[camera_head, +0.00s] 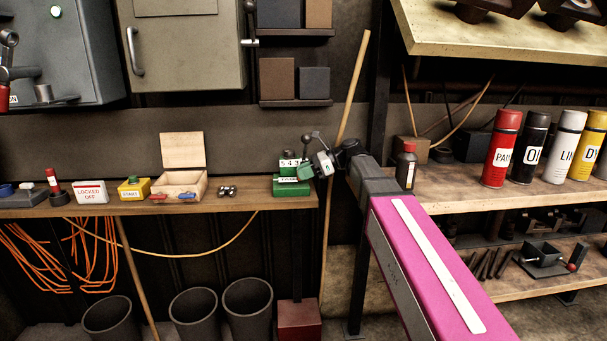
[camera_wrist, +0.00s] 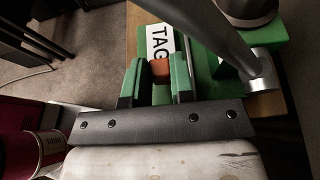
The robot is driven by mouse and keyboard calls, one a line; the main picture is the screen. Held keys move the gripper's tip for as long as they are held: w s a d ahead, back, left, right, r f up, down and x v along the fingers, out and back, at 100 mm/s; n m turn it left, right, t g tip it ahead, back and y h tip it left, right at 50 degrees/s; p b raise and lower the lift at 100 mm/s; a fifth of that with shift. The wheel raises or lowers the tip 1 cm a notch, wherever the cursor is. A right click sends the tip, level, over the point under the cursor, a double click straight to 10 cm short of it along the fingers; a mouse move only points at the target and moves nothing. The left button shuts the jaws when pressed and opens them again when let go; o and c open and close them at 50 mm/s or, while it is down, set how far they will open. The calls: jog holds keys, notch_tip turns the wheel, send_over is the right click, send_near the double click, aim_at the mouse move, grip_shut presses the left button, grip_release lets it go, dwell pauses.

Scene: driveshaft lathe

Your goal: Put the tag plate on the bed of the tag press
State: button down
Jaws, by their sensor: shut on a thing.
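The tag press (camera_head: 292,187) is a green machine with number wheels, a "TAG" label and a grey lever, at the right end of the wooden shelf. In the wrist view the green press (camera_wrist: 205,42) lies beyond my fingers, its lever crossing at upper right. My gripper (camera_wrist: 160,66) is shut on a small copper-brown piece, the tag plate (camera_wrist: 160,71), held between its two green fingers. The plate is close to the press, by the "TAG" label; I cannot tell whether it touches the bed. In the head view my gripper (camera_head: 318,166) is at the press's right side and the plate is hidden.
The wooden shelf (camera_head: 240,194) also carries an open wooden box (camera_head: 180,184), small padlocks and a yellow start button box (camera_head: 133,189). A wooden pole (camera_head: 346,95) leans behind my arm. Spray cans (camera_head: 502,149) and a brown bottle (camera_head: 405,167) stand on the right bench.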

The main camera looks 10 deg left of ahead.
jog(key=shift+f, duration=0.55)
jog(key=c, duration=1.3)
grip_release()
jog(key=shift+f, duration=0.1)
jog(key=shift+o, duration=0.2)
jog(key=shift+d+r, duration=0.2)
jog(key=v, duration=0.7)
